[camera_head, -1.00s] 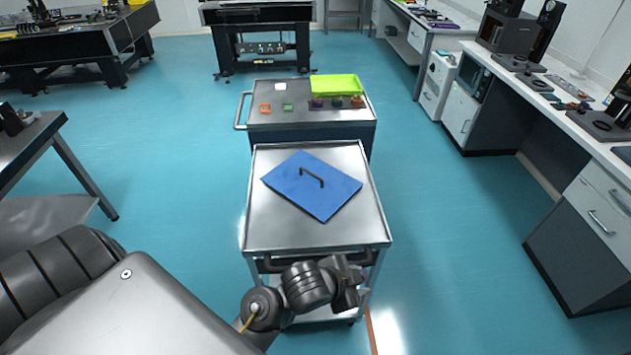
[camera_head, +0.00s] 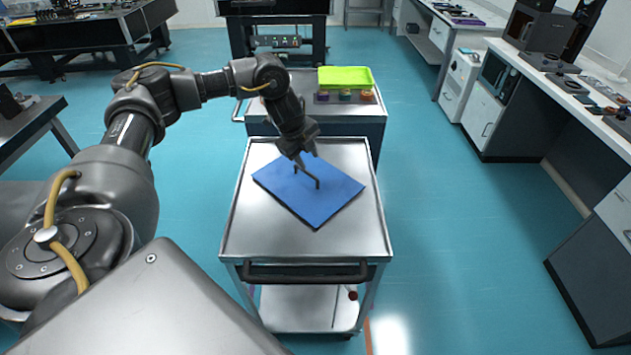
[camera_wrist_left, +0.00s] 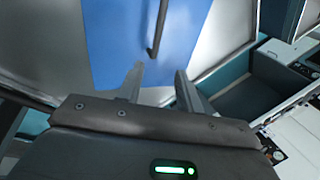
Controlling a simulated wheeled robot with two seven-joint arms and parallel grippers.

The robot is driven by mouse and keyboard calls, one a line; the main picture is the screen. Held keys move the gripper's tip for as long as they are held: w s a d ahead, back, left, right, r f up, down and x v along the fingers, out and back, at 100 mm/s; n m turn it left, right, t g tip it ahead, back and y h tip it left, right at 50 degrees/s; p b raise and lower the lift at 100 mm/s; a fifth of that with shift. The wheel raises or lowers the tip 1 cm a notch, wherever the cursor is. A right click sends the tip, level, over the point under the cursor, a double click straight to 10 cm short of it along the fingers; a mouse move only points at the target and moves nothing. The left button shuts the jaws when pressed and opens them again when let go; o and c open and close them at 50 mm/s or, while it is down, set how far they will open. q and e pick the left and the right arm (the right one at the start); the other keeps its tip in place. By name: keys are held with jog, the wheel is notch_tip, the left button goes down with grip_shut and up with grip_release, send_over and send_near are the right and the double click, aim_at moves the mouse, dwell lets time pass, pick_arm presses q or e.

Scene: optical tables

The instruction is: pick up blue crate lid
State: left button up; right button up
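The blue crate lid (camera_head: 318,199) lies flat on the top of the near metal cart (camera_head: 256,232). It has a dark bar handle (camera_head: 308,177) standing up from its middle. My left gripper (camera_head: 306,160) is above the lid's far part, near the far end of the handle. In the left wrist view my left gripper (camera_wrist_left: 158,84) shows two spread fingers with nothing between them. There the lid (camera_wrist_left: 118,62) and its handle (camera_wrist_left: 157,30) are just beyond the fingertips. My right gripper is not in view.
A second cart (camera_head: 356,124) behind holds a lime green tray (camera_head: 345,78) and several small coloured pieces in front of it. A bench (camera_head: 560,85) with equipment runs along the right. Blue floor is clear on both sides of the carts.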

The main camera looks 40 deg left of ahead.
pick_arm(q)
jog(key=a+r, duration=0.2)
jog(key=a, duration=0.1)
send_over(306, 171)
jog(key=s, duration=0.1)
jog(key=shift+f, duration=2.65)
jog(key=shift+s+f+n+y+p, duration=0.1)
jog(key=shift+n+y+p, duration=0.2)
jog(key=shift+p, duration=0.15)
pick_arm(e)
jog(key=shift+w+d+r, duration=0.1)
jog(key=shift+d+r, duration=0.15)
pick_arm(q)
jog(key=shift+f, duration=0.3)
jog(key=x, duration=0.1)
jog(key=p+x, duration=0.1)
jog(key=x, duration=0.2)
jog(key=shift+s+a+f+p, duration=0.15)
jog(key=shift+s+f+p, duration=0.1)
jog(key=shift+p, duration=0.15)
jog(key=shift+w+f, duration=0.1)
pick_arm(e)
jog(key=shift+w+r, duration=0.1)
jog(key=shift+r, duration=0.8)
pick_arm(q)
grip_shut()
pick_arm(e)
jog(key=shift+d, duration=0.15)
